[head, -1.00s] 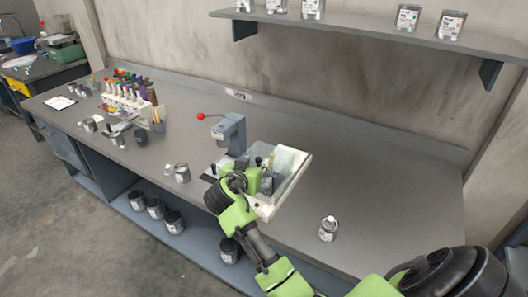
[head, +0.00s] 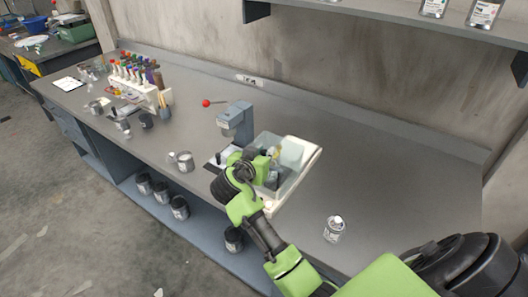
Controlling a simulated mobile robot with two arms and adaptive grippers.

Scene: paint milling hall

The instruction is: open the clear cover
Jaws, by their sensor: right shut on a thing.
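The clear cover (head: 292,152) is a see-through pane on a cream-white box (head: 303,178) on the bench, right of the grey lever press. It looks tilted up, but its exact angle is hard to tell. My right gripper (head: 271,173) is at the front left side of the box, shut on the cover's near edge; my own wrist and fingers hide the exact contact. Dark and yellowish shapes show behind the pane. My left gripper is out of view.
The grey press (head: 237,122) with a red-knobbed lever stands close behind my right gripper. A small labelled can (head: 334,228) stands to the right of the box. A rack of coloured bottles (head: 137,88) is at the far left. The bench right of the box is mostly clear.

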